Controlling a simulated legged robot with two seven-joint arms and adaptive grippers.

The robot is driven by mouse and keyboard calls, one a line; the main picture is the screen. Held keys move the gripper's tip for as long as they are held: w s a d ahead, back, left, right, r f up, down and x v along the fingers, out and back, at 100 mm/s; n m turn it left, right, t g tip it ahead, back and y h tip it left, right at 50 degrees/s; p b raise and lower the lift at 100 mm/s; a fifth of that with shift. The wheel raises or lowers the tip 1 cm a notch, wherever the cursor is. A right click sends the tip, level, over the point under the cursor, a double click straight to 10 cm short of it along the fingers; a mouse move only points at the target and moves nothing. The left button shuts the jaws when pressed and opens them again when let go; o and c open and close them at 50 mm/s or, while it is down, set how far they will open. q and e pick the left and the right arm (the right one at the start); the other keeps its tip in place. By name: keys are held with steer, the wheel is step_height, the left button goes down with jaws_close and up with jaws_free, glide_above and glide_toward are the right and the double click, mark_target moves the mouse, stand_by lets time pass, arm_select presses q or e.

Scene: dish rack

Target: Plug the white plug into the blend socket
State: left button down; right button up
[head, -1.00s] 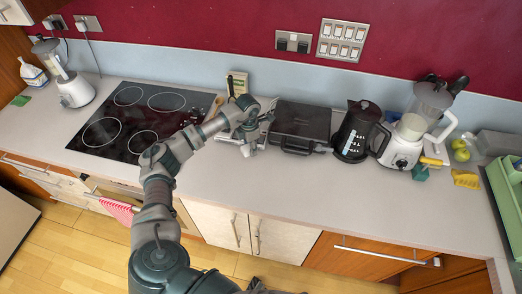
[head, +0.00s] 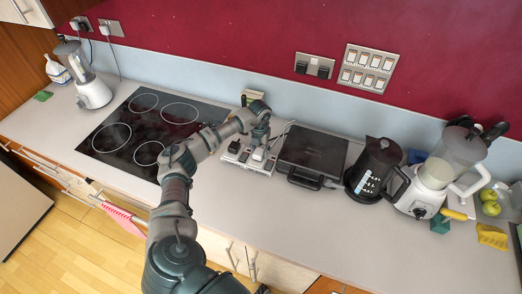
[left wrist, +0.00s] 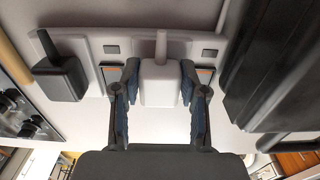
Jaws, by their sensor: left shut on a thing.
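The white plug (left wrist: 160,84) is upright in the left wrist view, with its cord end pointing up the picture. My left gripper (left wrist: 159,76) has a finger on each side of it and is shut on it. In the head view my left gripper (head: 259,146) is over the power strip (head: 262,167) on the counter. The strip (left wrist: 210,44) lies behind the plug in the wrist view. Whether the plug's pins are in a socket is hidden. Socket labels are too small to read, so I cannot tell which is the blend socket. My right gripper is not in view.
A black plug (left wrist: 60,78) stands on the strip's left part. A black grill (head: 312,155) is close on the right, then a kettle (head: 374,168) and blender (head: 432,182). The hob (head: 150,130) is left. The front counter is clear.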

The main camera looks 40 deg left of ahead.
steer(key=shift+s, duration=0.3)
arm_select(q)
steer(key=shift+f, duration=0.2)
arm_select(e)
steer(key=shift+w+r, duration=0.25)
arm_select(q)
steer(key=shift+s+d+f, duration=0.1)
steer(key=shift+f, duration=0.1)
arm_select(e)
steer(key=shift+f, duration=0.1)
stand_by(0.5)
arm_select(q)
steer(key=c, duration=0.8)
jaws_free()
steer(key=shift+o, duration=1.3)
steer(key=shift+f, duration=0.1)
step_height(320, 180, up, 12)
steer(key=shift+w+a, duration=0.2)
